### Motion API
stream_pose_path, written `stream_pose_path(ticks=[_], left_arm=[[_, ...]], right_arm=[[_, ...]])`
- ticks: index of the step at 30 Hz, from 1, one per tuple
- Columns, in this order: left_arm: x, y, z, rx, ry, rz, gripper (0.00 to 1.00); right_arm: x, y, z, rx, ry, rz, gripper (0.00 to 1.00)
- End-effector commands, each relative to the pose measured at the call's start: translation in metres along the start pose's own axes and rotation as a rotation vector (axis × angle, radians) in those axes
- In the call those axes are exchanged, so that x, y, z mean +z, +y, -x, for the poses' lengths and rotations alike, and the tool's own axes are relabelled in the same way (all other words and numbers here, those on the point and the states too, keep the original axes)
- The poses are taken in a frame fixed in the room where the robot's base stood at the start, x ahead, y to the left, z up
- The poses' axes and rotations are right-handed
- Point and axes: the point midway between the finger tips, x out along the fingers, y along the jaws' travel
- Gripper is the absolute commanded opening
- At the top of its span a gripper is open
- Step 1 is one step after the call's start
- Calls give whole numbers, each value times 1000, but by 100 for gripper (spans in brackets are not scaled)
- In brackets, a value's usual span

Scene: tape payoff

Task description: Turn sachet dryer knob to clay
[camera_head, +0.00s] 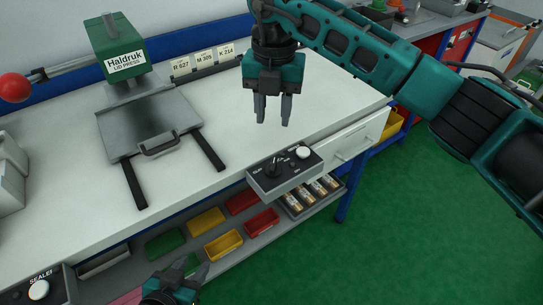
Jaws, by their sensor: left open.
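A dark control box (285,174) is mounted at the front edge of the white bench. It carries a black rotary knob (272,166) and a white round button (303,152). The small lettering around the knob is too small to read surely, so I cannot tell its setting. My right gripper (273,112) points down above the bench, behind and above the box, with its fingers apart and empty. My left gripper (190,275) is low at the bottom of the view, in front of the bench, open and apart from the knob.
A green Haldruk lid press (125,55) with a metal plate and red-ball lever stands on the bench. Another box with a white button (39,290) is at bottom left. Coloured bins (223,245) and a tray of cylinders (312,195) sit below. Green floor (420,240) is clear at right.

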Motion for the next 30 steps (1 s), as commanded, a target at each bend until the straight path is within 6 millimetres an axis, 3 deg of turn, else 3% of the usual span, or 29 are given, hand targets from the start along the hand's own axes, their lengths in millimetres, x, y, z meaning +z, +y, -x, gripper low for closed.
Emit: stream_pose_path(ticks=[5, 15, 21, 30], left_arm=[[0, 0, 0, 0, 0, 0, 43], [-1, 0, 1, 0, 0, 0, 43], [0, 0, 1, 0, -2, 0, 43], [2, 0, 2, 0, -5, 1, 43]], right_arm=[[2, -3, -13, -17, -7, -9, 37], [1, -3, -82, -14, -4, -5, 37], [2, -3, -113, -11, -5, -4, 37], [2, -3, -127, -11, -7, -3, 37]])
